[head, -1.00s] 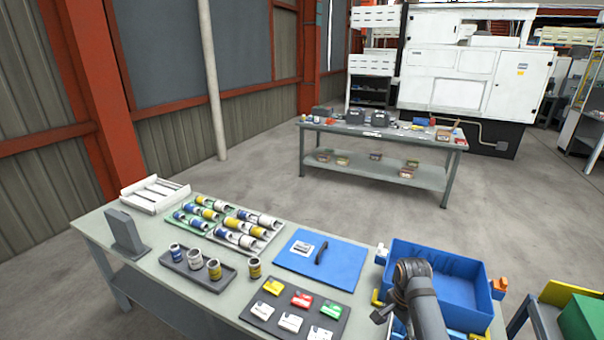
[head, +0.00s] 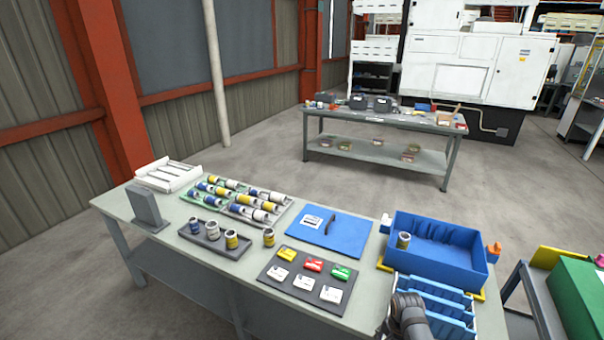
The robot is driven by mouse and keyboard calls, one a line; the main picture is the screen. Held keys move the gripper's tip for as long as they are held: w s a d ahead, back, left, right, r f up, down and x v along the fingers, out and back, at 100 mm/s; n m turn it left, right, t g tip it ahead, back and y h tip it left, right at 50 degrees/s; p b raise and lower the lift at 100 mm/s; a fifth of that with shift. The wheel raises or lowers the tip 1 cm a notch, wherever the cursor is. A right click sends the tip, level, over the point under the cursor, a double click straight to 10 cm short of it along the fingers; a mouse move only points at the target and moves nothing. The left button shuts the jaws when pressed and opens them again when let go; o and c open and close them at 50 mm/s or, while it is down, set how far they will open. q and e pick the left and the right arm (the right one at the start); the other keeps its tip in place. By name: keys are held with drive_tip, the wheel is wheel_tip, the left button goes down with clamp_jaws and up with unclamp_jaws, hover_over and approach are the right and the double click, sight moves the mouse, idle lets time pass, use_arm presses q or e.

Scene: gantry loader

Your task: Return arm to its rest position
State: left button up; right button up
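A dark grey arm of mine (head: 408,318), likely the right one, shows at the bottom edge in front of the blue divided bins. Its gripper fingers are not visible. My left arm and gripper are out of view. A small can with a pale yellowish label (head: 403,240) stands in the left end of the large blue bin (head: 455,275).
A green box (head: 580,290) stands at right. Open floor lies behind the bench.

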drive_tip(key=s+d+f+n+b, duration=0.1)
drive_tip(key=s+f+n+b, duration=0.15)
drive_tip(key=s+f, duration=0.8)
drive_tip(key=s+d+f+n+b, duration=0.1)
drive_tip(key=s+f+n, duration=0.2)
drive_tip(key=s+f, duration=0.8)
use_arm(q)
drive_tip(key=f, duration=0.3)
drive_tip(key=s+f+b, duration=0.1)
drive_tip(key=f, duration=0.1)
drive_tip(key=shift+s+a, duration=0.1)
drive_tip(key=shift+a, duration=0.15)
use_arm(e)
drive_tip(key=s+f+n, duration=0.2)
drive_tip(key=s+f, duration=0.4)
drive_tip(key=s, duration=0.3)
drive_tip(key=s+f+n+t, duration=0.1)
drive_tip(key=s+f+n, duration=0.2)
drive_tip(key=s+f, duration=0.3)
drive_tip(key=s, duration=0.3)
drive_tip(key=shift+h, duration=0.3)
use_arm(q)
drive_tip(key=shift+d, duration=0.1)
use_arm(e)
drive_tip(key=shift+f+n, duration=0.1)
drive_tip(key=shift+n, duration=0.15)
drive_tip(key=shift+c, duration=0.3)
